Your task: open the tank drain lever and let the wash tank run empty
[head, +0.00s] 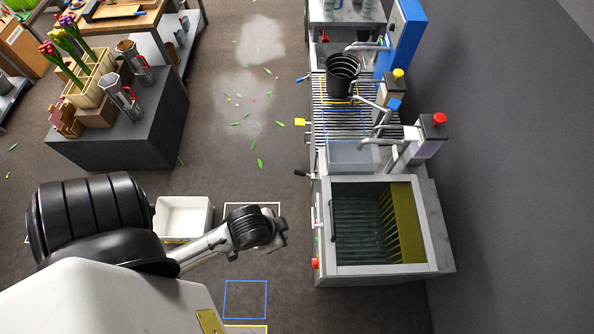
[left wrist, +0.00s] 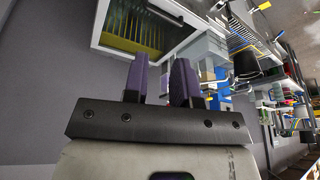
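The wash tank (head: 437,225) is a grey metal basin at the right in the head view, with a dark greenish inside and a yellow-green panel. I cannot tell its water level. On its left side are a red-ended fitting (head: 315,264) and a black-tipped handle (head: 301,174); I cannot tell which is the drain lever. My left arm's end (head: 262,230) is left of the tank, apart from it; its fingers are not clear there. In the left wrist view the purple fingers of my left gripper (left wrist: 160,80) are apart and empty, with the tank (left wrist: 110,45) beyond.
A roller conveyor (head: 345,115) with a black bucket (head: 342,72) adjoins the tank's far end. A white bin (head: 183,217) stands on the floor left of my left arm's end. A dark table (head: 120,140) stands at upper left. Floor between is open, with scattered leaves.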

